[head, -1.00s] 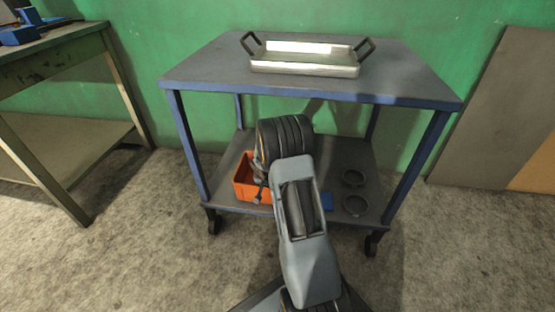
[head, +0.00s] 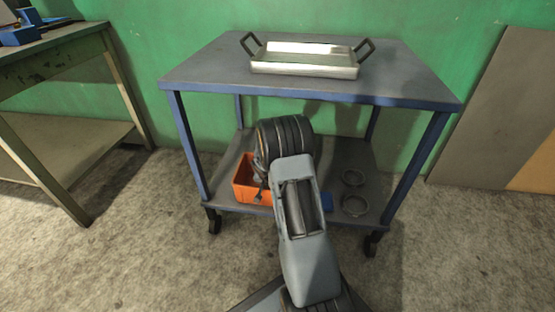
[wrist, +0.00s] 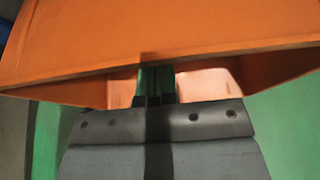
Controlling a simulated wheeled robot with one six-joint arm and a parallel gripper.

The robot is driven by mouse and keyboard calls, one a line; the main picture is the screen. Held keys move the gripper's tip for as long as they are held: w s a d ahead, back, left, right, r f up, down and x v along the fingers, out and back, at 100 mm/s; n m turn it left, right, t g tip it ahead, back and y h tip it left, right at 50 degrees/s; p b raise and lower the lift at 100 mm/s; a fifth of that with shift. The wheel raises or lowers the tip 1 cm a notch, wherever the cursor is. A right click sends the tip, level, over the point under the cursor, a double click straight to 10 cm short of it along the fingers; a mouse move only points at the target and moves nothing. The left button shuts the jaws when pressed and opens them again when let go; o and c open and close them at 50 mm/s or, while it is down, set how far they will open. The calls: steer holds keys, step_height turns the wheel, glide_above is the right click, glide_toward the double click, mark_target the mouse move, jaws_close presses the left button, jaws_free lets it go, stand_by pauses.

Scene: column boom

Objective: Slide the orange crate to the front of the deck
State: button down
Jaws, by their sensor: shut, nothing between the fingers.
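The orange crate (head: 246,187) stands on the left part of the cart's lower deck (head: 298,211), close to its front edge. My arm hides its right side in the head view. My gripper (head: 259,192) is at the crate's right side, partly hidden by my own wrist. In the wrist view the crate's orange wall (wrist: 160,35) fills the top, very close. My gripper's fingers (wrist: 155,88) show there just below the wall's edge, shut with nothing between them. I cannot tell whether they touch the crate.
The upper shelf (head: 210,75) with a metal tray (head: 305,59) is above the deck. Blue cart legs (head: 418,152) stand at the corners. A workbench (head: 60,48) is at left.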

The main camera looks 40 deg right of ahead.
steer(key=shift+r, duration=0.15)
step_height(320, 180, up, 8)
steer(key=p, duration=0.6)
steer(key=shift+r, duration=0.1)
stand_by(0.5)
